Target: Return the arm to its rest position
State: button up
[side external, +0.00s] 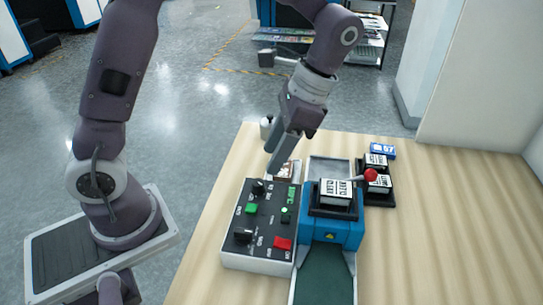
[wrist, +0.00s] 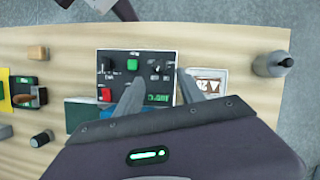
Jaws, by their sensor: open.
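My gripper (side external: 281,150) hangs in the air above the far end of the control panel (side external: 240,250), its fingers pointing down. It is empty. In the wrist view my gripper (wrist: 163,88) has its two fingers spread apart over the panel (wrist: 135,55), with nothing between them. The blue laminating machine (side external: 331,234) stands beside the panel and carries a black-and-white labelled block (side external: 336,191). A red ball knob (side external: 370,175) on a lever sticks out at its right.
More labelled blocks (side external: 378,189) and a blue box (side external: 383,150) sit right of the machine. A bottle (wrist: 272,64) stands near the table edge. The wooden table (side external: 455,230) is clear on the right.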

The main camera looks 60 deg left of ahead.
jog(key=s+a+r+n+t+h, duration=0.2)
jog(key=s+r+n+t, duration=0.4)
jog(key=s+r+t, duration=0.3)
jog(key=s, duration=0.4)
jog(key=shift+s+a+r, duration=0.15)
jog(key=shift+s+r, duration=0.05)
jog(key=shift+s, duration=0.1)
